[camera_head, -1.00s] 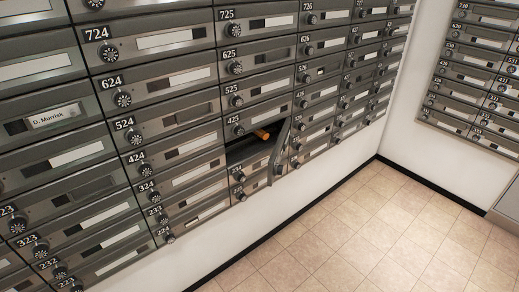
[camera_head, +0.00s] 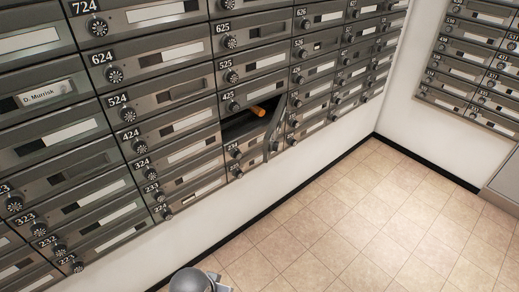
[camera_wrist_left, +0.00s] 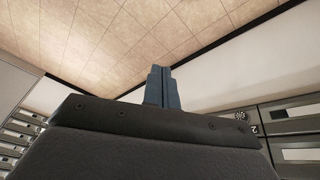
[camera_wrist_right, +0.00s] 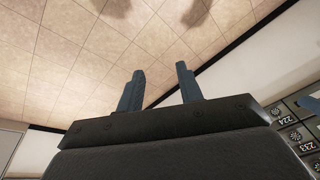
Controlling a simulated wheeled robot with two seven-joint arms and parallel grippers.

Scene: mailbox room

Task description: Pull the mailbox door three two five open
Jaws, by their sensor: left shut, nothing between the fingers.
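In the head view, the compartment (camera_head: 236,129) directly below door 425 stands open. Its own number is not visible, but its place in the column fits 325. Its grey door (camera_head: 277,128) is swung outward at the right side of the opening. An orange cylindrical item (camera_head: 258,111) sticks out of the dark inside. My left gripper (camera_wrist_left: 162,72) is shut and empty in the left wrist view, with floor and wall beyond it. My right gripper (camera_wrist_right: 160,70) is open and empty in the right wrist view. Neither gripper touches the door.
Rows of closed mailbox doors with round dials surround the opening, such as 425 (camera_head: 250,90). Another mailbox bank (camera_head: 470,70) is on the right wall. The tiled floor (camera_head: 340,230) is clear. A grey rounded part of mine (camera_head: 192,281) shows at the bottom edge.

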